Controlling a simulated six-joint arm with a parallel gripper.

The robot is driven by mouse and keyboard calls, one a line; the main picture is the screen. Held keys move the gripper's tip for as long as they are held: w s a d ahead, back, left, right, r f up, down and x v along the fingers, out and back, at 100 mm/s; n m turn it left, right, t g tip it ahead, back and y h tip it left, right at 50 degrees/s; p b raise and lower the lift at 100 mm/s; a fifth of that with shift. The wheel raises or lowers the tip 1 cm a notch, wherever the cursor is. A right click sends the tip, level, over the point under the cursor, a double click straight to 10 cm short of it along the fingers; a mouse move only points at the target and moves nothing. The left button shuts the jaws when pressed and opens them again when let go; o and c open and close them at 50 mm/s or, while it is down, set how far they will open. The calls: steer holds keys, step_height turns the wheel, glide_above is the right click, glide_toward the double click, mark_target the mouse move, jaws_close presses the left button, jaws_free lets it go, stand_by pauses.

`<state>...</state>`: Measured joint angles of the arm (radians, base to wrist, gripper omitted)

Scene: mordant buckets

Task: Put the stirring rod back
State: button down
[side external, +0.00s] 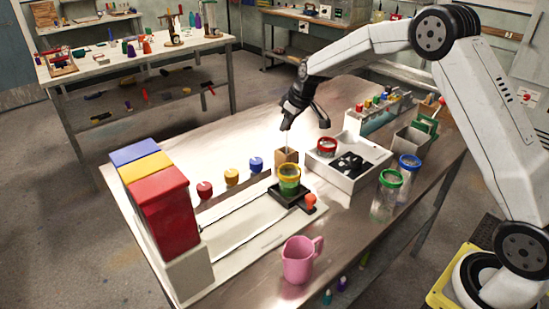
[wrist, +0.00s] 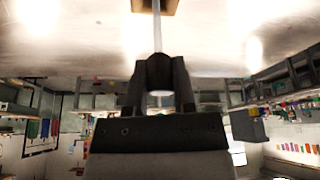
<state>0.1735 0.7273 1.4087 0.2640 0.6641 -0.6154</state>
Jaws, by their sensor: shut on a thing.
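My gripper (side external: 288,122) is above the middle of the bench and is shut on the pale, thin stirring rod (side external: 287,140). The rod hangs close to upright below the fingers. In the wrist view the rod (wrist: 157,32) runs from between the dark fingers (wrist: 160,72) to a wooden block (wrist: 155,6), cut off by the frame's edge. In the side view the small wooden block (side external: 287,157) stands directly under the rod, behind a jar. The rod's lower end meets the block's top in the picture; I cannot tell how deep it sits.
A yellow-and-green-rimmed jar (side external: 289,187) on a black plate stands just in front of the block. A white tray (side external: 377,163) with a red-rimmed jar (side external: 327,147) is close on the right. A pink jug (side external: 298,262) and tall red, yellow and blue containers (side external: 165,215) stand nearer the front.

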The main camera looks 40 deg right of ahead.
steer(key=shift+f, duration=1.15)
steer(key=shift+c, duration=2.2)
jaws_free()
steer(key=v, duration=1.2)
steer(key=shift+s, duration=0.1)
